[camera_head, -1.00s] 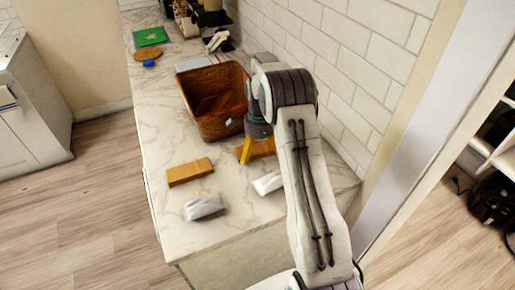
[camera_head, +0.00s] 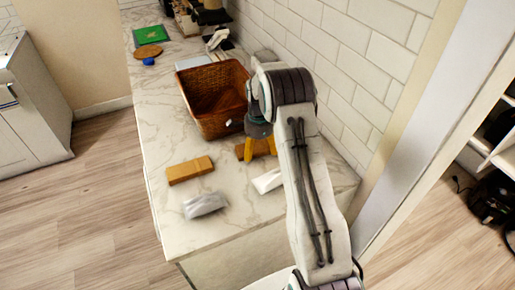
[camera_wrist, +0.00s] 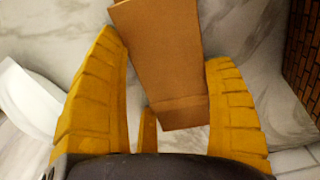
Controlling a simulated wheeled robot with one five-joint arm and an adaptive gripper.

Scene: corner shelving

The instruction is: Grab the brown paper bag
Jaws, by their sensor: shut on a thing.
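A brown paper bag (camera_wrist: 160,45) lies on the marble counter, between my gripper's two yellow fingers in the wrist view. My gripper (camera_head: 259,152) points down at the counter and is shut on this bag. In the head view the bag (camera_head: 260,147) is partly hidden behind the fingers and arm. A second, similar brown packet (camera_head: 190,170) lies flat on the counter to the left of my gripper, apart from it.
A brown wicker basket (camera_head: 214,98) stands just behind my gripper. A white packet (camera_head: 267,181) and a grey-white packet (camera_head: 205,205) lie nearer the front edge. A tiled wall (camera_head: 340,70) bounds the counter on the right. A green item (camera_head: 151,35) lies far back.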

